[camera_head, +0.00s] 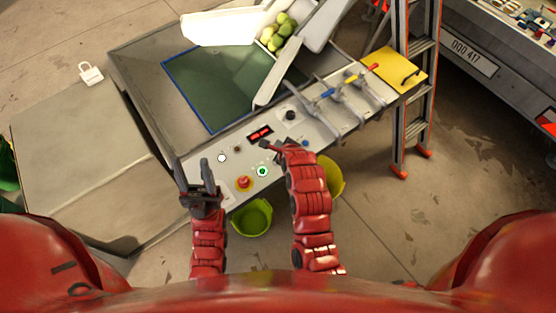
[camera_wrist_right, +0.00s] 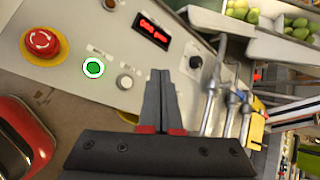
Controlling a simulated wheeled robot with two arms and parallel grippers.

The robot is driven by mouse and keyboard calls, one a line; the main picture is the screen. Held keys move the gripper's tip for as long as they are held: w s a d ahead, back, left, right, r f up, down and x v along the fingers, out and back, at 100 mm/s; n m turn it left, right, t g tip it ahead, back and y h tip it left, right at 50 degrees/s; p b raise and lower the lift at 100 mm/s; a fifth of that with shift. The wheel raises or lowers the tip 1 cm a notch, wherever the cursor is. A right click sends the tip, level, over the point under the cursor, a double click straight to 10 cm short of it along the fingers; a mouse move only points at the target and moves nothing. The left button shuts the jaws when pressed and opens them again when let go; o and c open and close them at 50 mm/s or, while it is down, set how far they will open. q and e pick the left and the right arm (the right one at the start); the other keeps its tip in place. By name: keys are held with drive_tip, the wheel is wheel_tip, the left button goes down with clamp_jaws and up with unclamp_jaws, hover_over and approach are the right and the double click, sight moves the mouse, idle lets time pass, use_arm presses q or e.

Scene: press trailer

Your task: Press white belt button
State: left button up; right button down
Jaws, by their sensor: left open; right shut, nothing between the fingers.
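On the grey control panel (camera_head: 222,183), a white round button (camera_head: 221,158) sits left of a small grey knob (camera_head: 237,149). A second whitish button (camera_wrist_right: 125,81) sits next to the green-lit button (camera_wrist_right: 93,68) in the right wrist view; my right gripper seems to hide it in the head view. The labels are too small to read. My right gripper (camera_head: 265,147) is shut and empty over the panel, between the green-lit button and the red display; its fingertips (camera_wrist_right: 160,74) lie beside the second whitish button. My left gripper (camera_head: 193,170) is open at the panel's left end.
A red emergency button (camera_head: 243,183) on yellow, a red display (camera_head: 260,133) and a black knob (camera_head: 290,115) are on the panel. Levers (camera_head: 343,92) stand to the right. A green bucket (camera_head: 252,217) is below. A ladder (camera_head: 416,90) stands at right.

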drive_tip(key=shift+f+b, duration=2.05)
drive_tip(key=shift+f, duration=2.35)
drive_tip(key=shift+f, duration=0.1)
drive_tip(key=shift+f+b, duration=0.3)
drive_tip(key=shift+b, duration=0.1)
